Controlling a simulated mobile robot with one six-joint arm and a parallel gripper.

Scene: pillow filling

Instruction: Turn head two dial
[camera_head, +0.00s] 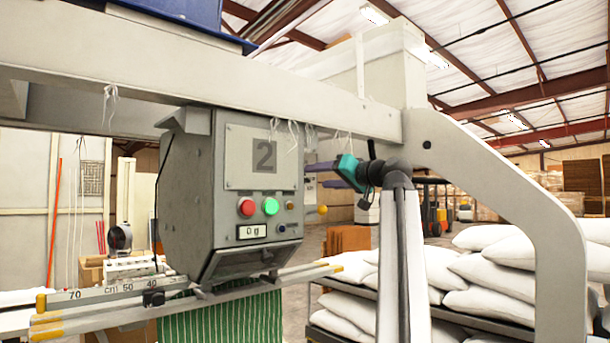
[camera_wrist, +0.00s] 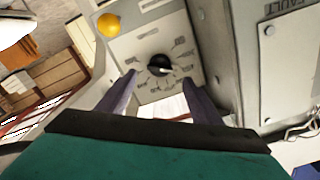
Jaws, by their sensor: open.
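Head two (camera_head: 230,195) is a grey box marked with a large 2, hanging below a beam. Its front has a red button, a green button and a display reading "0 g". The dial (camera_wrist: 159,66) is a black round knob with a white mark, on a side panel with printed markings around it. I do not see the dial in the head view. My gripper (camera_wrist: 159,78) has its purple fingers apart, one on each side of the dial in the picture; I cannot tell whether they touch it. In the head view my gripper (camera_head: 315,172) is just right of the box.
A yellow knob (camera_wrist: 109,25) sits near the dial's panel; it also shows in the head view (camera_head: 322,210). The beam (camera_head: 300,100) runs above the box. A ruled rail (camera_head: 120,292) and green striped cloth (camera_head: 225,318) are below. White pillows (camera_head: 490,270) are stacked at right.

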